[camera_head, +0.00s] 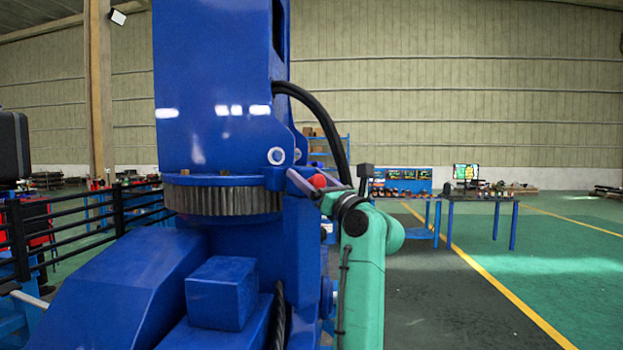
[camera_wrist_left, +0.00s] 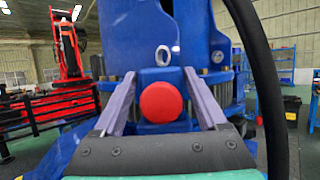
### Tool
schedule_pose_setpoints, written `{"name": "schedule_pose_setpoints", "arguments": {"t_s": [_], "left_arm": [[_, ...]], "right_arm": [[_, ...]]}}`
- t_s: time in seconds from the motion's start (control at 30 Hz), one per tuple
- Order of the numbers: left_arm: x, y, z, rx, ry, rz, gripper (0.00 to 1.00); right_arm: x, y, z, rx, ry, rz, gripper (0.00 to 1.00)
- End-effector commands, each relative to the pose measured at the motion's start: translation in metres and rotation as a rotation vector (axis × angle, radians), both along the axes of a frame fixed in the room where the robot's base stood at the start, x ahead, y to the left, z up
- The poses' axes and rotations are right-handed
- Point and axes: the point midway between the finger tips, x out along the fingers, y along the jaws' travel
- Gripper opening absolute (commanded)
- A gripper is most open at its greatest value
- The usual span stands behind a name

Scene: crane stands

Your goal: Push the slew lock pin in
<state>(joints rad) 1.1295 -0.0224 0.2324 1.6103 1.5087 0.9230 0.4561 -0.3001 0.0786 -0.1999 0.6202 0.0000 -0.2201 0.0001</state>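A round red knob (camera_head: 318,181), likely the head of the slew lock pin, sits beside the toothed slew ring (camera_head: 222,200) on the blue crane (camera_head: 215,90). It also shows face-on in the left wrist view (camera_wrist_left: 161,102). My left gripper (camera_head: 301,180) is at the knob, its green wrist coming up from below right. In the left wrist view the two grey-purple fingers of this gripper (camera_wrist_left: 159,73) stand apart on either side of the knob, with gaps showing. The pin's shaft is hidden behind the knob. My right gripper is in neither view.
A pale metal ring (camera_head: 276,156) is on the blue column just above the knob. A black hose (camera_head: 330,125) curves down close to my left wrist. Black railings (camera_head: 80,225) stand at left. Work tables (camera_head: 480,199) are far off at right, beyond open floor.

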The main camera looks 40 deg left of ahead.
Motion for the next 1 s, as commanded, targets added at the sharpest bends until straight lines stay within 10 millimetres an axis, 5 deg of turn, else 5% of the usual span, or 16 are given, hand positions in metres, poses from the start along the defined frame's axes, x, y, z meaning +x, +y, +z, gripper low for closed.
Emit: {"name": "schedule_pose_setpoints", "arguments": {"t_s": [0.37, 0.8, 1.0], "left_arm": [[0.000, -0.009, -0.008, -0.003, 0.002, -0.003, 0.74], [-0.014, -0.114, -0.056, -0.003, 0.002, -0.003, 0.74], [-0.017, -0.131, -0.059, -0.004, 0.003, 0.000, 0.74]], "right_arm": [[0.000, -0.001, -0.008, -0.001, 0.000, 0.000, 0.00], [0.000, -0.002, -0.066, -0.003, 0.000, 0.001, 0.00], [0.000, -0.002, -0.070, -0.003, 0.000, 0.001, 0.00]]}}
